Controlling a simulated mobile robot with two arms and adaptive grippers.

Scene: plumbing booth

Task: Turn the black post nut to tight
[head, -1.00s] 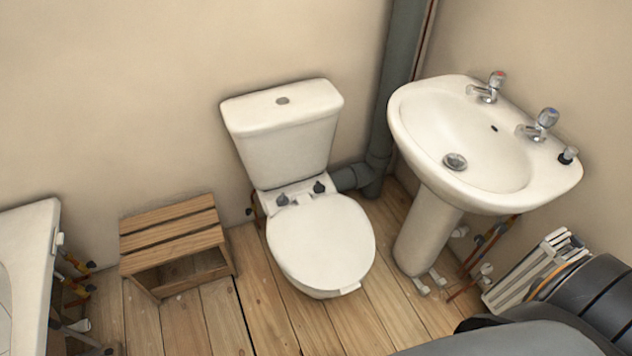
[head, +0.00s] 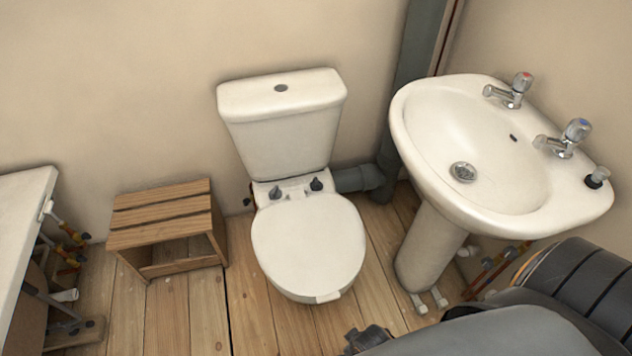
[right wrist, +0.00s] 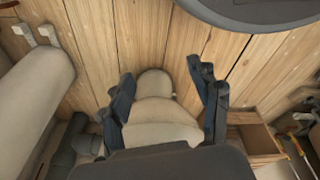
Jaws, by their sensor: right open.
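Two dark wing-shaped nuts show in the head view on the posts behind the white toilet lid (head: 308,245), a left nut (head: 275,194) and a right nut (head: 316,184). A black nut or collar (head: 594,183) also sits on a short post at the basin's right corner. I cannot tell from looks how tight any of them is. My right gripper (right wrist: 160,72) is open and empty in the right wrist view, with the toilet lid (right wrist: 160,110) beyond and between its fingers. My left gripper is not in view.
The white basin (head: 445,150) with two taps stands right of the toilet. A grey waste pipe (head: 405,120) runs up the wall behind. A wooden step stool (head: 165,215) stands left, beside a white bath edge (head: 20,225). Floorboards between are clear.

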